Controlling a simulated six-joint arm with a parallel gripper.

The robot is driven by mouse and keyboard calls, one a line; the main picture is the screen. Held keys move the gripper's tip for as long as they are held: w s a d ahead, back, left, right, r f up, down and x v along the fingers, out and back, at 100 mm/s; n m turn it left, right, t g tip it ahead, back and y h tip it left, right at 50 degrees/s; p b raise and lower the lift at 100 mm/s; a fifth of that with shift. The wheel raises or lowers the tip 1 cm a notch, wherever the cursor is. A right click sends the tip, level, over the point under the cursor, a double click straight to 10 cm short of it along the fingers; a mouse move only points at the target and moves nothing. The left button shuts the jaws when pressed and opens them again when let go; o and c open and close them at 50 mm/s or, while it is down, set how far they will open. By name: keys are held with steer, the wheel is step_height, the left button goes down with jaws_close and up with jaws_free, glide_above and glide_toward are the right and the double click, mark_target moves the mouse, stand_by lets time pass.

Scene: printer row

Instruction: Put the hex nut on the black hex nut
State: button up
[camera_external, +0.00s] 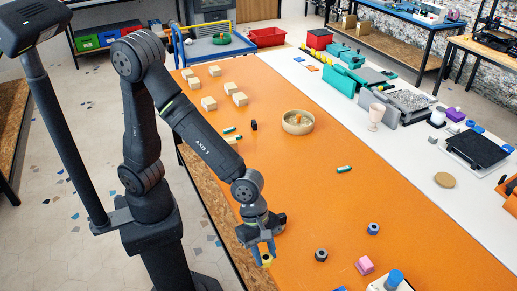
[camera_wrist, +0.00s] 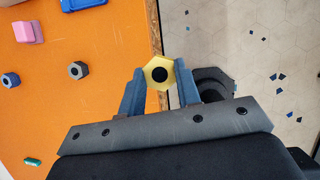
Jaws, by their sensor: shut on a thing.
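A yellow hex nut (camera_wrist: 148,72) is between the blue fingertips of my gripper (camera_wrist: 160,80), its round hole facing the wrist camera. In the external view my gripper (camera_external: 264,248) is shut on the yellow nut (camera_external: 267,261) near the left edge of the orange table. The black hex nut (camera_external: 321,255) lies flat on the orange top, to the right of my gripper and apart from it. In the wrist view the black nut (camera_wrist: 78,70) shows left of my gripper with nothing on it.
A blue nut (camera_external: 373,229) and a pink block (camera_external: 364,265) lie near the black nut. The orange surface between my gripper and the black nut is clear.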

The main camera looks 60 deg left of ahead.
steer(key=w+d+r+n+t, duration=0.1)
steer(key=w+d+r+n, duration=0.2)
steer(key=w, duration=0.6)
glide_above(324, 254)
steer(key=s+a, duration=0.1)
step_height(324, 254, down, 7)
steer(key=shift+s+f, duration=0.15)
steer(key=shift+w+a+f, duration=0.15)
steer(key=shift+w+f, duration=0.15)
steer(key=shift+w, duration=0.05)
steer(key=shift+f, duration=1.9)
steer(key=shift+f, duration=0.15)
steer(key=o, duration=0.9)
steer(key=shift+o, duration=0.2)
